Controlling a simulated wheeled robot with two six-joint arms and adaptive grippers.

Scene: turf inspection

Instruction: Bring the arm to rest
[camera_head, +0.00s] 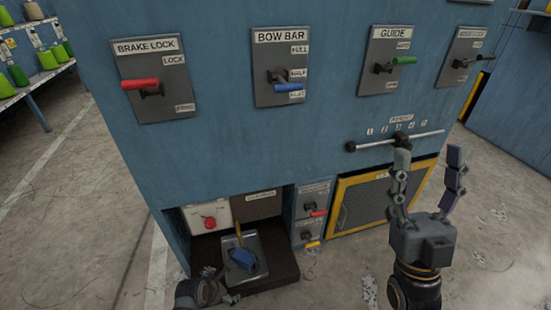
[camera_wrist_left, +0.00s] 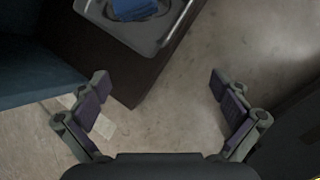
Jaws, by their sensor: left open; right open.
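My left gripper (camera_head: 222,287) is low at the bottom of the head view, in front of the recess in the blue machine, and partly cut off. My right gripper (camera_head: 428,165) points up at the right, in front of the yellow-framed mesh panel, open and empty.
The blue machine (camera_head: 220,140) carries a red-handled lever (camera_head: 140,84), a blue-handled lever (camera_head: 288,88), a green-handled lever (camera_head: 403,61) and a horizontal sliding bar (camera_head: 400,141). A dark ledge (camera_wrist_left: 125,85) lies near the left gripper. Shelves with green spools (camera_head: 48,59) stand at the far left. Open floor lies around.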

